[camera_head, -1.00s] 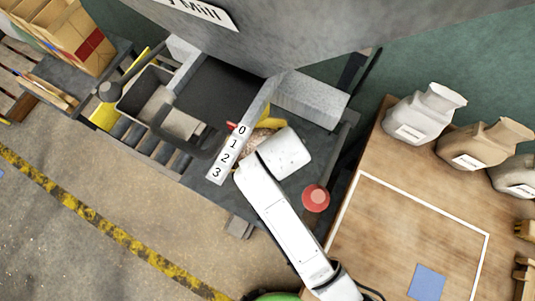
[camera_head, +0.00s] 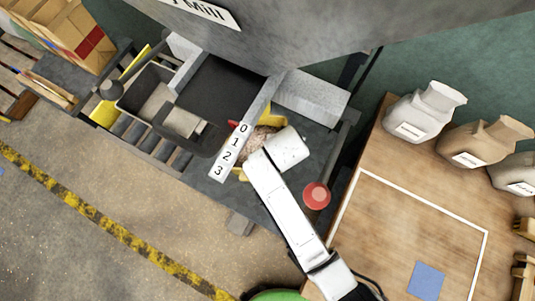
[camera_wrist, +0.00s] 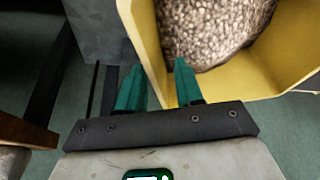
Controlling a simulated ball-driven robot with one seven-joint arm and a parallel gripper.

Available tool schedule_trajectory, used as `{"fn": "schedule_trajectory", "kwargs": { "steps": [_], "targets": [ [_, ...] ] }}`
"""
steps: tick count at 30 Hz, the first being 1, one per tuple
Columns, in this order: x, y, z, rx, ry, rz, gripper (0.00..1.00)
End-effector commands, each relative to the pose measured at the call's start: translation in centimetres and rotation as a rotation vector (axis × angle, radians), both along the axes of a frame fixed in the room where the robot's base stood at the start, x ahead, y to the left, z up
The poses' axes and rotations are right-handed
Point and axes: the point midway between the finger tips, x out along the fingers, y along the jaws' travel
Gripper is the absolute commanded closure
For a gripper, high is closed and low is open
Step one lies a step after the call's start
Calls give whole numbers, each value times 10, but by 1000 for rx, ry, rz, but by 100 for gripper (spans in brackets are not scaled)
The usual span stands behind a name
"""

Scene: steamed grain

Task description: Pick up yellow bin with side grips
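The yellow bin (camera_wrist: 238,82), filled with brown grain (camera_wrist: 212,28), fills the upper right of the wrist view. My gripper (camera_wrist: 156,74) has two green fingers, spread apart. The bin's left wall runs between them, with the left finger outside and the right finger over the inner side. Whether either finger touches the wall I cannot tell. In the head view only a little of the bin (camera_head: 243,173) and its grain (camera_head: 259,139) shows beside the numbered strip; my white arm hides the rest and the fingers. The side grips cannot be made out.
The strip marked 0 to 3 (camera_head: 231,152) and the grey mill block (camera_head: 312,97) stand close around the bin. A red button (camera_head: 316,195) is just right of my arm. A wooden table (camera_head: 400,215) with several sacks stands further right.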

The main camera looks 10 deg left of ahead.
Motion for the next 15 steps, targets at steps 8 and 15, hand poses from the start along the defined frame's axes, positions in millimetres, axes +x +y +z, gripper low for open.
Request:
{"fn": "schedule_trajectory", "kwargs": {
  "steps": [8, 15],
  "targets": [
    [0, 0, 2, -1, 1, 0, 64],
    [0, 0, 0, 0, 0, 0, 64]
  ]
}}
